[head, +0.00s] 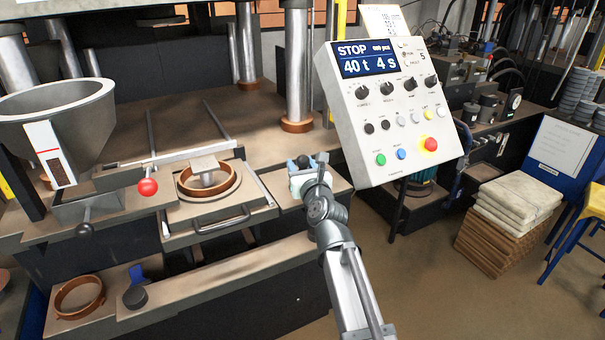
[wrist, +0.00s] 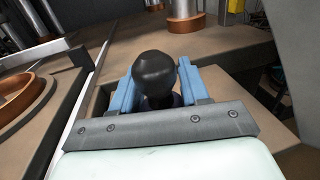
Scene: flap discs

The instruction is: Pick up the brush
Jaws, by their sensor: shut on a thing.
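The brush (wrist: 155,72) shows in the wrist view as a dark rounded knob standing between my fingers; its lower part and any bristles are hidden. My gripper (wrist: 156,84) is shut on it, with one blue finger on each side. In the head view my gripper (head: 309,168) is over the brown ledge right of the press drawer, and the dark top of the brush (head: 303,161) shows between the fingers. I cannot tell whether the brush touches the ledge.
The control panel (head: 390,100) stands close on the right of my gripper. A metal hopper (head: 55,115) is further left. Another copper ring (head: 78,298) lies on the lower ledge.

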